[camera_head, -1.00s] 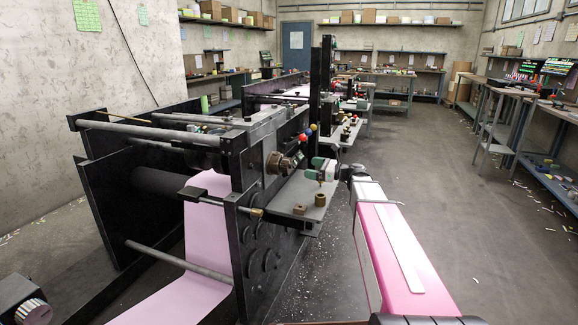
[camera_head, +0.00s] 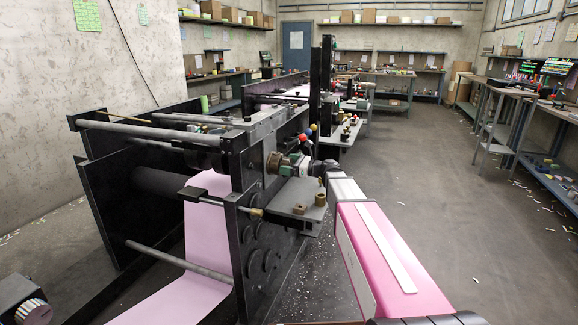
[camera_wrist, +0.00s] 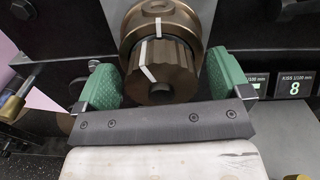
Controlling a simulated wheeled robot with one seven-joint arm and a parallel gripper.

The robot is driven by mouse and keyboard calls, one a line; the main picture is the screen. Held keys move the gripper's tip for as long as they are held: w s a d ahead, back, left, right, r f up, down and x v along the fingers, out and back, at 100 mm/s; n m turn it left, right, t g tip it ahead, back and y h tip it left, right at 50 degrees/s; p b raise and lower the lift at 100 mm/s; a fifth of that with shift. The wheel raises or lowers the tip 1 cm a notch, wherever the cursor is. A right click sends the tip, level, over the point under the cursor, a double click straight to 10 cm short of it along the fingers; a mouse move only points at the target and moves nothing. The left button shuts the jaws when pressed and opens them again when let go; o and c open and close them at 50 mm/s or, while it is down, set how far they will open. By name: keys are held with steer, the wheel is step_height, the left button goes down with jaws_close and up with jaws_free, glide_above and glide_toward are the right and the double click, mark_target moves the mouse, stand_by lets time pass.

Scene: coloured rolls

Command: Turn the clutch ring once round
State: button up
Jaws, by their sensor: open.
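The clutch ring is the ridged bronze ring (camera_wrist: 172,72) in the wrist view, in front of a wider bronze collar (camera_wrist: 187,22). A white line on the ring sits left of the white mark on the collar. My gripper (camera_wrist: 162,78) is open, with one green finger on each side of the ring. The left finger appears slightly apart from it; whether the right finger touches it I cannot tell. In the head view, the bronze collar (camera_head: 274,163) shows on the machine's side plate, and my gripper (camera_head: 298,166) reaches it from the right, hiding much of the ring.
A grey shelf (camera_head: 293,205) with brass fittings lies just below my gripper. A brass-tipped rod (camera_head: 240,207) is at its left. Coloured knobs (camera_head: 311,130) stand close above and behind. The floor to the right (camera_head: 450,200) is mostly open.

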steer(key=c, duration=1.3)
steer(key=shift+w+d+m, duration=0.1)
steer(key=shift+w+m, duration=0.05)
steer(key=shift+m, duration=2.25)
steer(key=o, duration=1.3)
steer(key=v, duration=1)
steer(key=shift+d, duration=0.35)
steer(key=shift+s+f, duration=0.15)
steer(key=shift+s, duration=0.05)
